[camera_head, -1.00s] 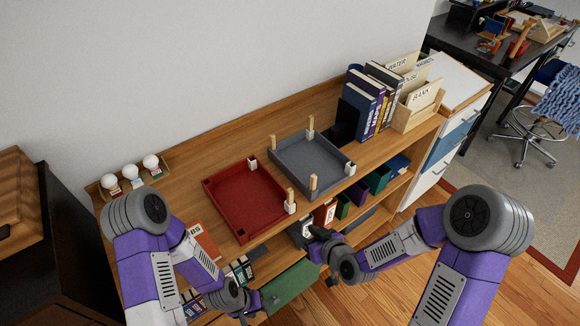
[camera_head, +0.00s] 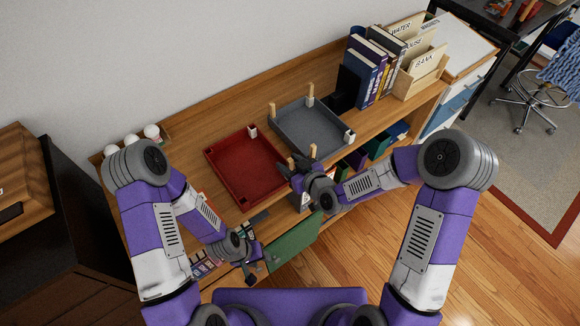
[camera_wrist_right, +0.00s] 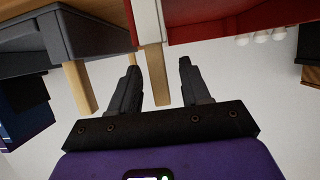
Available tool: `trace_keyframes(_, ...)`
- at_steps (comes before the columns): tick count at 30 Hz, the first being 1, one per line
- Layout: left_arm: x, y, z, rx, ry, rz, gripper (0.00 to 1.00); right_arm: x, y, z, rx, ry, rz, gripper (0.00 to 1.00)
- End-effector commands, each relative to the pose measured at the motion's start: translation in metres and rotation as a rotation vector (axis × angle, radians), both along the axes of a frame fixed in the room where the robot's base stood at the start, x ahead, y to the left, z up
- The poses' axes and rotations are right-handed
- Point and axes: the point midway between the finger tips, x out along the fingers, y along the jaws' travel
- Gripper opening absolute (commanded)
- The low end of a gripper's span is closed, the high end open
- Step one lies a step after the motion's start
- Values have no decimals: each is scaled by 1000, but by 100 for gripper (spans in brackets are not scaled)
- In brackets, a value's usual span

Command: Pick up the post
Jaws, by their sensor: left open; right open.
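A light wooden post (camera_wrist_right: 156,75) stands in a white bracket at a corner of the red tray (camera_head: 217,158). In the right wrist view it appears between the two fingers of my open right gripper (camera_wrist_right: 158,82), with a gap on each side. My left gripper (camera_head: 262,256) is open and empty, low in front of the shelf.
Books (camera_head: 365,70) and a wooden file box (camera_head: 420,75) stand on the shelf top at the right. White balls (camera_head: 152,131) are at the left end. A green panel (camera_head: 293,243) sticks out in front, near my left gripper. Lower shelves hold binders.

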Motion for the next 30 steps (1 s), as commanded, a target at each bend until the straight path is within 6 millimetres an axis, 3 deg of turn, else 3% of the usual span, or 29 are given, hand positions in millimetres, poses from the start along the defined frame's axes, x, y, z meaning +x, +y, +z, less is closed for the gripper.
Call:
trace_keyframes(7,0,0,0,0,0,0,43,1,1,0,0,0,0,47)
trace_keyframes(16,0,0,0,0,-1,0,43,1,1,0,0,0,0,1)
trace_keyframes(25,0,0,0,0,-1,0,43,1,1,1,0,-1,0,0)
trace_keyframes(30,0,0,3,0,0,0,43,2,1,21,-1,-7,2,0)
